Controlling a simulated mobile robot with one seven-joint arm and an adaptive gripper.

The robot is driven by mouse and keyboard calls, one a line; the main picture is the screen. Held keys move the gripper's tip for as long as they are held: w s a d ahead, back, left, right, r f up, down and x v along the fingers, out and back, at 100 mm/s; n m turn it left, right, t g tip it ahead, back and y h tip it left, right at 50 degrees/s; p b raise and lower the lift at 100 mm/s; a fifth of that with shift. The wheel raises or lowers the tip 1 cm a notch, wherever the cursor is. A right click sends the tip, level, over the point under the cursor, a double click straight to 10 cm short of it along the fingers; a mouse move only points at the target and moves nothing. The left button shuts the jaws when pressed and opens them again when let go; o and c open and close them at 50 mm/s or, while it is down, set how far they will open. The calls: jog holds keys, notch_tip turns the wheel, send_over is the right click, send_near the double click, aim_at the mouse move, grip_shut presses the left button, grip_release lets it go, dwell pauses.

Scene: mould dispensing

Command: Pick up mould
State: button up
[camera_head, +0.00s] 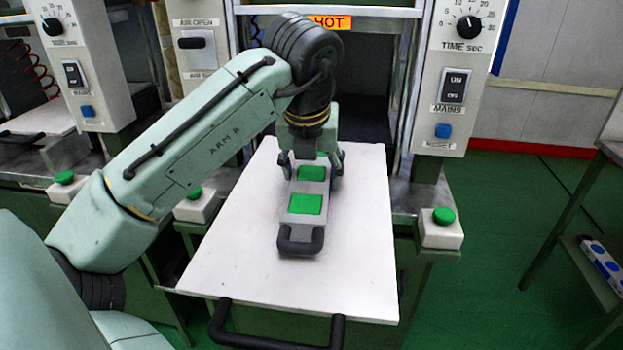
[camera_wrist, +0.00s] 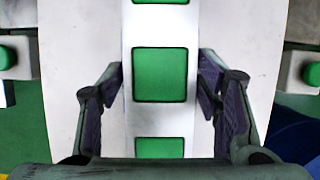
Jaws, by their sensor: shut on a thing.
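The mould (camera_head: 306,204) is a long grey bar with green square faces and a black handle at its near end. It lies on the white sliding plate (camera_head: 235,255) in front of the hot press. My gripper (camera_head: 311,165) points down over the far part of the mould, one finger on each side. In the wrist view the mould (camera_wrist: 160,75) runs between the two fingers of my gripper (camera_wrist: 161,85), whose pads close on its long sides. My wrist hides the mould's far end in the head view.
The press opening lies behind, under a HOT sign (camera_head: 329,22). Control panels stand on both sides. Green push buttons (camera_head: 443,215) flank the plate, and a black handle (camera_head: 277,335) sticks out at its front. A table (camera_head: 590,170) stands at the right.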

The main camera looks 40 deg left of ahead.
jog(key=c, duration=0.6)
grip_shut()
jog(key=shift+r, duration=0.25)
